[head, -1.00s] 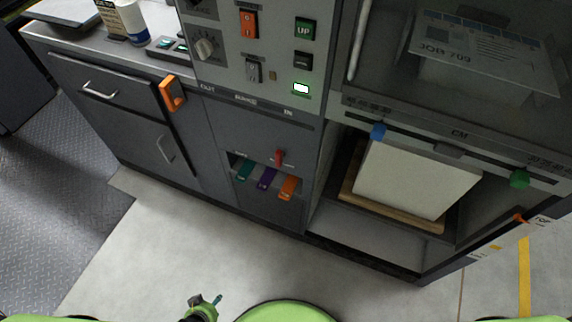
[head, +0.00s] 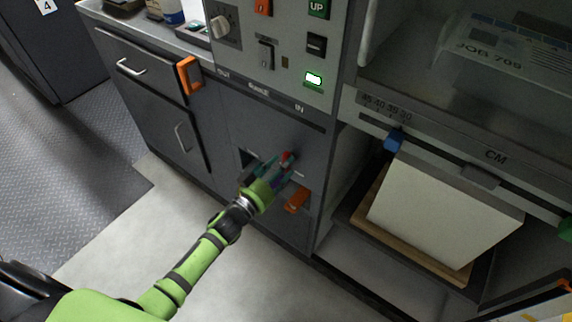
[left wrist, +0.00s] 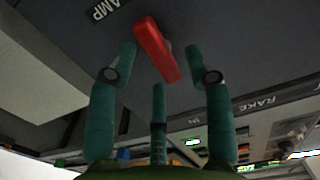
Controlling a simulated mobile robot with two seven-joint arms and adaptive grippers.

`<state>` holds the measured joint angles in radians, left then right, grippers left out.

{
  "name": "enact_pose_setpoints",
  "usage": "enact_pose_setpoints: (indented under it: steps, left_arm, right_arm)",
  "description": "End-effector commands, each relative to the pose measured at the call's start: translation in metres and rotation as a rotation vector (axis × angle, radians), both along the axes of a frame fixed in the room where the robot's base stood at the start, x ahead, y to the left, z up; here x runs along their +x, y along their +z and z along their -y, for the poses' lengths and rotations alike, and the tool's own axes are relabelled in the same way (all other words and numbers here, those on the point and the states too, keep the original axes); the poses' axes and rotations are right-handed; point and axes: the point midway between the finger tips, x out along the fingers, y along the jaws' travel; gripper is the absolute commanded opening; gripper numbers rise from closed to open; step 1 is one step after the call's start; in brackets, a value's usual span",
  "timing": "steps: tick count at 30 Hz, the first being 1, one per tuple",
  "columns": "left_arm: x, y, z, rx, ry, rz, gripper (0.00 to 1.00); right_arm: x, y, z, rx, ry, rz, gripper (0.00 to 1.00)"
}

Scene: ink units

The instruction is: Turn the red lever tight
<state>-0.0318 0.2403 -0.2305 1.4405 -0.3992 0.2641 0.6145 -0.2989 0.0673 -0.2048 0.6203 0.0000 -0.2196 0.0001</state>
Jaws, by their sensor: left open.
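The red lever (head: 287,156) sits on the dark cabinet front, below the control panel. My left gripper (head: 277,170) reaches up to it from the lower left and partly hides it in the head view. In the left wrist view the lever (left wrist: 155,50) is a slanted red bar between the spread teal fingertips (left wrist: 160,65). The gripper is open, and I see no finger closed on the lever. My right gripper is not in view.
An orange tab (head: 297,200) sits just right of my left gripper; the tabs beside it are mostly hidden. An open bay at the right holds a white stack (head: 440,215) on a wooden board. An orange handle (head: 188,76) juts out at the left. Light floor lies in front.

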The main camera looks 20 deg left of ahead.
Motion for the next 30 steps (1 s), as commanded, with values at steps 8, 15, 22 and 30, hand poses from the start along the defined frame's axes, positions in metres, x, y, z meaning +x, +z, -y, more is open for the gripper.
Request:
enact_pose_setpoints:
  steps: [8, 15, 22, 30]
  left_arm:
    - [0.015, -0.001, 0.006, 0.001, 0.000, -0.003, 0.52]
    - [0.015, -0.001, 0.006, 0.001, 0.001, -0.003, 0.28]
    - [0.015, -0.001, 0.006, 0.001, 0.000, -0.003, 0.00]
    - [0.014, -0.002, 0.006, 0.037, 0.000, 0.010, 0.00]
  right_arm:
    - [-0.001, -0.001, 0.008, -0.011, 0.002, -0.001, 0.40]
    - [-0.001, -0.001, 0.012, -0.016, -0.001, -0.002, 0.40]
    - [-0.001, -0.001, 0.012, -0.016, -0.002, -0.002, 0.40]
    - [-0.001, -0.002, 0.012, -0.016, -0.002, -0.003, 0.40]
